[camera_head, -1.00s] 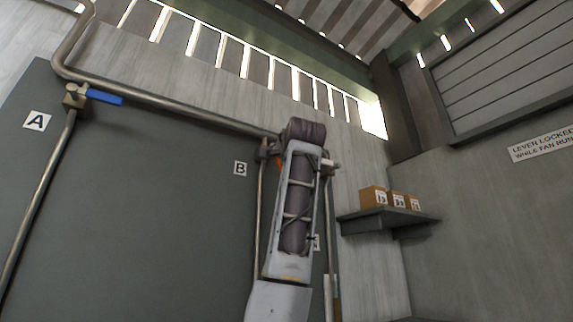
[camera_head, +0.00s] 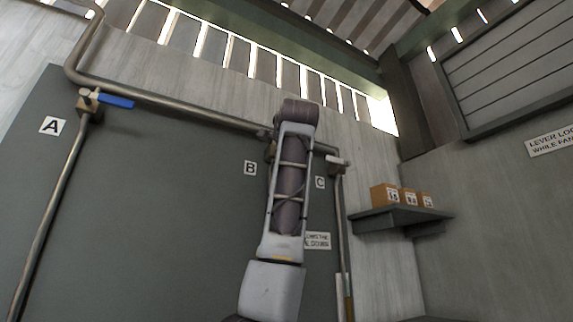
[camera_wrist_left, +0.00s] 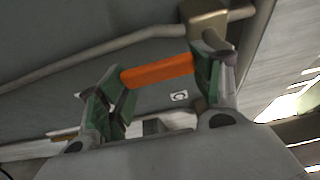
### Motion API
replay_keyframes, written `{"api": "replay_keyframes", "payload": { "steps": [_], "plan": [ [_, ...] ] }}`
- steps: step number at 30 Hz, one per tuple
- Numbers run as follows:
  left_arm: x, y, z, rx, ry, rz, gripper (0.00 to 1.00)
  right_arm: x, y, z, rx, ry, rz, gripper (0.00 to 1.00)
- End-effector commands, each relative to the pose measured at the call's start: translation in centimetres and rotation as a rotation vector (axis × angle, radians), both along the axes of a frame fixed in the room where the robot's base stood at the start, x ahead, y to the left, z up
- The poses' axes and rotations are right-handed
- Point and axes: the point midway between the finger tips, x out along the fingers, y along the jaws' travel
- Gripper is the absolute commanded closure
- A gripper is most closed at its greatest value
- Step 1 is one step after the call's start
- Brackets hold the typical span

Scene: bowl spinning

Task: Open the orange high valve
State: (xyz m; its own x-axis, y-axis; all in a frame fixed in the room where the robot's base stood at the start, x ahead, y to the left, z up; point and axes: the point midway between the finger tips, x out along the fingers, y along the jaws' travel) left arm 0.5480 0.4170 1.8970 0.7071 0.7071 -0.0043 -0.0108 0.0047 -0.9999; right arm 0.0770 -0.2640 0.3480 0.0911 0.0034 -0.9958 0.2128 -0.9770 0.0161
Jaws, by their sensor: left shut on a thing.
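The orange valve lever (camera_wrist_left: 158,71) lies between the two green-padded fingers of my left gripper (camera_wrist_left: 160,86) in the left wrist view. The gripper is shut on it, one finger at each end of the visible orange part. The brass valve body (camera_wrist_left: 206,20) sits just beyond, on a grey pipe. In the head view my raised arm covers the orange lever and the gripper, near the B label (camera_head: 250,168). My right gripper is in neither view.
A blue-handled valve (camera_head: 108,100) sits at left by label A (camera_head: 52,125). A grey pipe (camera_head: 170,105) runs along the panel top. Label C (camera_head: 320,183) and a white-handled valve (camera_head: 338,161) are right of my arm. A shelf (camera_head: 400,218) holds small boxes (camera_head: 385,195).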

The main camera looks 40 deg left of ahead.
Motion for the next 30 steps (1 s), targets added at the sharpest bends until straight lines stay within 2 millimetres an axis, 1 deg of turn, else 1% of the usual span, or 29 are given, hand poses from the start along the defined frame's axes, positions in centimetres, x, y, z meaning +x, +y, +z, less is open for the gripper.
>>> {"api": "replay_keyframes", "payload": {
  "steps": [9,10,12,15,26,30],
  "plan": [
    [0.08,0.01,-0.14,0.001,0.008,0.001,0.78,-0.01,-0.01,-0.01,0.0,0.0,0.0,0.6],
    [0.08,0.01,-0.14,0.001,0.008,0.001,0.32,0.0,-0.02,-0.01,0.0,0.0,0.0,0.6],
    [0.08,0.01,-0.14,0.001,0.008,0.001,0.23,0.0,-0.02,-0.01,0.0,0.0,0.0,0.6],
    [0.06,0.0,-0.1,0.001,0.007,0.001,0.12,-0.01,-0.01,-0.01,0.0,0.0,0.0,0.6],
    [-0.01,-0.04,-0.04,0.001,0.004,0.0,0.12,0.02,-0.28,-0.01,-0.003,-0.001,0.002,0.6],
    [-0.29,-0.35,-0.03,0.001,0.004,0.0,0.12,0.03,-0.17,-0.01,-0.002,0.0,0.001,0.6]
  ]
}}
